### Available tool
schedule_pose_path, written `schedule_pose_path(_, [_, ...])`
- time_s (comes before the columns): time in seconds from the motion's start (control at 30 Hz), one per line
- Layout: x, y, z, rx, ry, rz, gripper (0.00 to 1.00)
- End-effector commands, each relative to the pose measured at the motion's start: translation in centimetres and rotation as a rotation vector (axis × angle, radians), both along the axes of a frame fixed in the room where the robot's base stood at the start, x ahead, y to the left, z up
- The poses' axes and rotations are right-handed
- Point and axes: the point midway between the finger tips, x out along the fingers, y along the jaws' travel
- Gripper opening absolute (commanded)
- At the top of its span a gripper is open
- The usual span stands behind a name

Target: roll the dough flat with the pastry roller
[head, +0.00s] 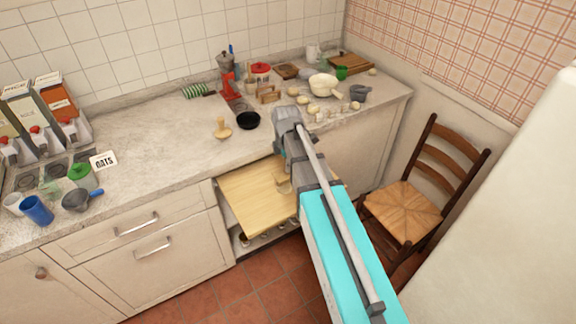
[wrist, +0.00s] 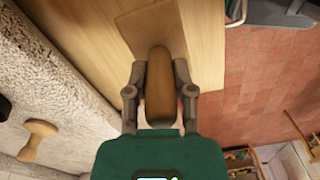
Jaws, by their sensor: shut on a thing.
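My gripper (wrist: 160,72) is shut on a rounded brown wooden handle, which looks like that of the pastry roller (wrist: 158,92). In the wrist view its two fingers press on either side of it, above the pale wooden pull-out board (wrist: 208,40). A flat tan patch (wrist: 148,28) lies just beyond the handle; I cannot tell whether it is the dough or the roller's head. In the head view the arm hides most of the gripper, and a small tan shape (head: 284,186) shows beside it over the board (head: 245,195).
The stone counter (head: 160,150) runs behind the board. A wooden tool (head: 222,130) and a black bowl (head: 248,120) stand near its edge. Bowls, cups and several dough-coloured lumps crowd its right end. A wooden chair (head: 405,205) stands to the right.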

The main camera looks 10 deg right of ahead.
Motion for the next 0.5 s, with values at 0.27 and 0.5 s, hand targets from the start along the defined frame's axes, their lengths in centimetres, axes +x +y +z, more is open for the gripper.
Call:
schedule_pose_path(0.27, [1.0,0.3,-2.3,-0.002,0.005,0.000,0.00])
schedule_pose_path(0.5, [1.3,0.5,-3.1,-0.003,0.007,0.000,0.00])
